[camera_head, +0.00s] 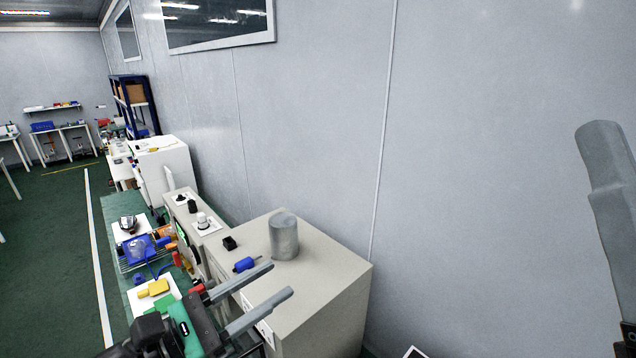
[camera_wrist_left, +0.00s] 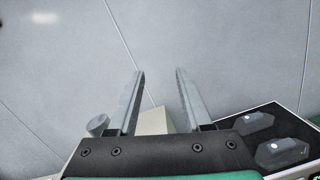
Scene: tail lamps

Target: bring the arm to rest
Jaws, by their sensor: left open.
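My left gripper (camera_head: 280,279) reaches in from the lower left in the head view, in front of a beige cabinet (camera_head: 325,290). Its two grey fingers are apart with nothing between them. In the left wrist view the gripper (camera_wrist_left: 160,73) is also open and empty, facing the grey wall. A grey part of my right gripper (camera_head: 606,180) shows at the right edge of the head view. Only part of it is in frame, so its opening is hidden.
Dark lamp-like parts (camera_wrist_left: 282,152) lie in a black panel at lower right in the wrist view. The wall (camera_head: 480,150) stands behind; green floor (camera_head: 50,240) is clear at left.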

